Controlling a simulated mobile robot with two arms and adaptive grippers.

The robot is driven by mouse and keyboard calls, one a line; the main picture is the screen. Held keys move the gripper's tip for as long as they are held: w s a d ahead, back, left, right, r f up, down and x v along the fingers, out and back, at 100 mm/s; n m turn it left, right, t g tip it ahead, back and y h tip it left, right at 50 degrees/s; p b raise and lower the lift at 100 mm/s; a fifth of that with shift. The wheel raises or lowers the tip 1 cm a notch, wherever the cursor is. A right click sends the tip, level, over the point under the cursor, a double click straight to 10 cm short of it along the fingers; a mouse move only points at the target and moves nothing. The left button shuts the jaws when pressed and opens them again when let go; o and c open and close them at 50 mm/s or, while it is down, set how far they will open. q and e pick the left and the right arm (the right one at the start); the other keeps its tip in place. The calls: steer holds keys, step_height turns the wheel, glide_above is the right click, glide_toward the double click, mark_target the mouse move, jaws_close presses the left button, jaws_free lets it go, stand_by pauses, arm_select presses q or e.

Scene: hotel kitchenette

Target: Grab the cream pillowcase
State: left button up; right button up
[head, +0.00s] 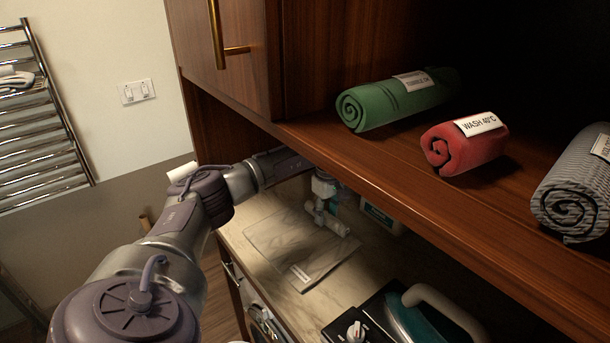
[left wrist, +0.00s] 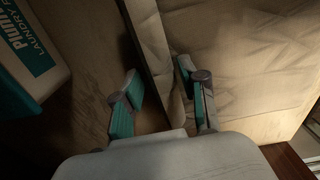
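The cream pillowcase (head: 300,246) lies flat on the counter below the shelf, with a small white label near its front edge. It fills the right of the left wrist view (left wrist: 245,70), with creases and a raised edge. My left gripper (head: 331,222) is low over the pillowcase's far right side, under the shelf. In the left wrist view my left gripper (left wrist: 160,80) is open, its fingers apart on either side of the cloth's edge. Whether they touch the cloth cannot be told. My right gripper is not in view.
A laundry bottle (left wrist: 28,50) stands close to the left finger. The wooden shelf (head: 400,185) overhangs the counter and holds green (head: 385,105), red (head: 465,147) and striped (head: 572,195) rolls. An iron (head: 415,318) is at the front right.

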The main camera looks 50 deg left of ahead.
arm_select(q)
jaws_close()
steer(key=shift+r, duration=0.15)
